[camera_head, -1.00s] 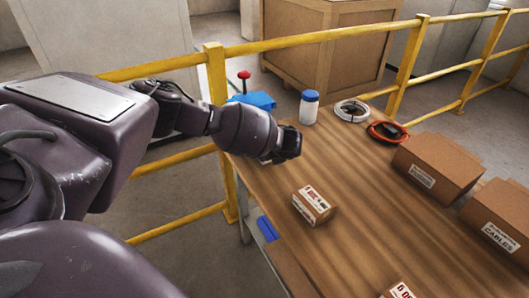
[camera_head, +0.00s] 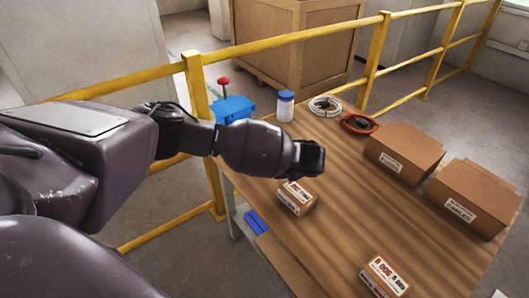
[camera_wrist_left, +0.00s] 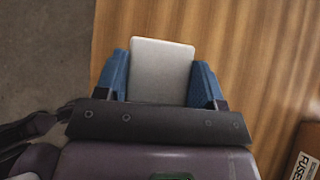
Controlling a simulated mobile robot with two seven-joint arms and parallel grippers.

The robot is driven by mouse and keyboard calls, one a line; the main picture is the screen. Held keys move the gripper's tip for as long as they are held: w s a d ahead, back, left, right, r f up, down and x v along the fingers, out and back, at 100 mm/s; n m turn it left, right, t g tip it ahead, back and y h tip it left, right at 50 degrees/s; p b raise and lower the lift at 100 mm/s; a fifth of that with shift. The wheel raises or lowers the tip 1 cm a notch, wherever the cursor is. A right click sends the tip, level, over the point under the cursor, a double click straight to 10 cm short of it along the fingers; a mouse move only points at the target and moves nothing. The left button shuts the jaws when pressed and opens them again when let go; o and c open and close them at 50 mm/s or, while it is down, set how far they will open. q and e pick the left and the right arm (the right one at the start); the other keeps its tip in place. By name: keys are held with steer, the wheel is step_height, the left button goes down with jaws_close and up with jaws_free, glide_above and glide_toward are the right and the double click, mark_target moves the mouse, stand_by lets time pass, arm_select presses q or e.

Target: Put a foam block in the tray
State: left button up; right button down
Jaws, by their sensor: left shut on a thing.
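My left gripper (camera_head: 316,158) is over the left part of the wooden table, just behind a small labelled carton. In the left wrist view, its blue fingers (camera_wrist_left: 160,84) are shut on a pale grey flat-faced block (camera_wrist_left: 162,68), which looks like the foam block. In the head view the gripper's dark end hides the block. I cannot make out a tray in either view. My right gripper is not in view.
A white bottle (camera_head: 285,106), cable coils (camera_head: 325,106) (camera_head: 359,123) and a blue device (camera_head: 233,109) are farther back. A yellow railing (camera_head: 330,37) runs behind.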

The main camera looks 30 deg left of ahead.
arm_select(q)
steer(key=shift+s+d, duration=0.3)
steer(key=shift+d, duration=0.45)
steer(key=shift+s+d, duration=0.3)
steer(key=shift+d, duration=0.4)
